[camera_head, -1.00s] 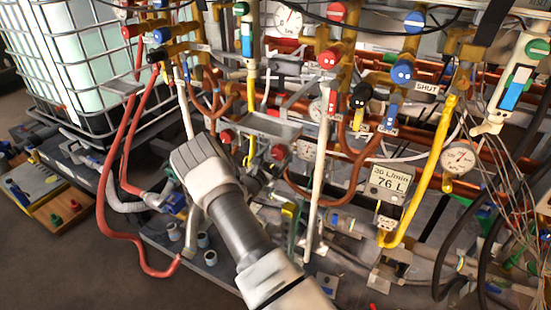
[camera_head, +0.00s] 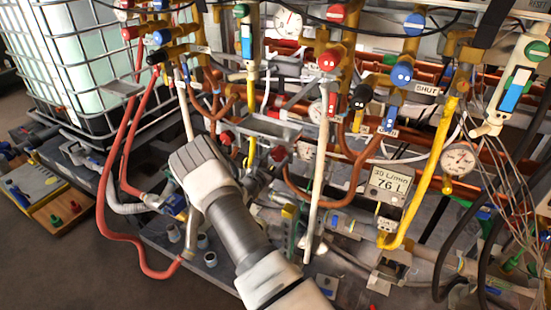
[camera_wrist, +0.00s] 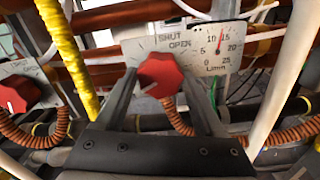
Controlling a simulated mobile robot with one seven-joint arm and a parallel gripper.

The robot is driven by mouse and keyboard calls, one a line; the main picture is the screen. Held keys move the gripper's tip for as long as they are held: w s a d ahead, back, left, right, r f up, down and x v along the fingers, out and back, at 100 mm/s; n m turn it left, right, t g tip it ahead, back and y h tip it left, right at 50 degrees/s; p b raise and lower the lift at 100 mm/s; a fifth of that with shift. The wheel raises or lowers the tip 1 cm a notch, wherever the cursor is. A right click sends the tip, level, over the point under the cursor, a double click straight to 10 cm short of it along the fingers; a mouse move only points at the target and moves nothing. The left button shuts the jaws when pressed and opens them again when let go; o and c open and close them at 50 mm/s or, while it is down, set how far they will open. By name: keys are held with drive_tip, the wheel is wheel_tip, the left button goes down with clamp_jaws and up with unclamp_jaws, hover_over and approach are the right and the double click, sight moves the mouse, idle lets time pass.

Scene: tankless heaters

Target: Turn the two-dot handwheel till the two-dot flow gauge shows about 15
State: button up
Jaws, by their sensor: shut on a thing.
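In the wrist view, a red handwheel (camera_wrist: 161,75) sits on a pale plate marked SHUT and OPEN. My gripper (camera_wrist: 160,84) is shut on this handwheel, one finger on each side. Right of it on the plate is a flow gauge (camera_wrist: 222,50) in L/min, scaled 0 to 25. Its red needle points nearly straight up, between 10 and 15 and close to 15. I cannot make out dots that name this wheel or gauge.
A second red handwheel (camera_wrist: 18,96) on its own plate is left in the wrist view. A yellow pipe (camera_wrist: 68,45) and a white pipe (camera_wrist: 276,85) flank my gripper.

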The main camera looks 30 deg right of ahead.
drive_tip(key=n+p, duration=0.1)
drive_tip(key=n, duration=0.3)
drive_tip(key=n+p, duration=0.1)
drive_tip(key=n, duration=0.4)
idle(0.6)
drive_tip(key=o, duration=1.4)
drive_tip(key=shift+c, duration=0.2)
drive_tip(key=p+v, duration=0.3)
drive_tip(key=v, duration=1.4)
drive_tip(key=shift+s+a+p, duration=0.2)
drive_tip(key=shift+p, duration=0.15)
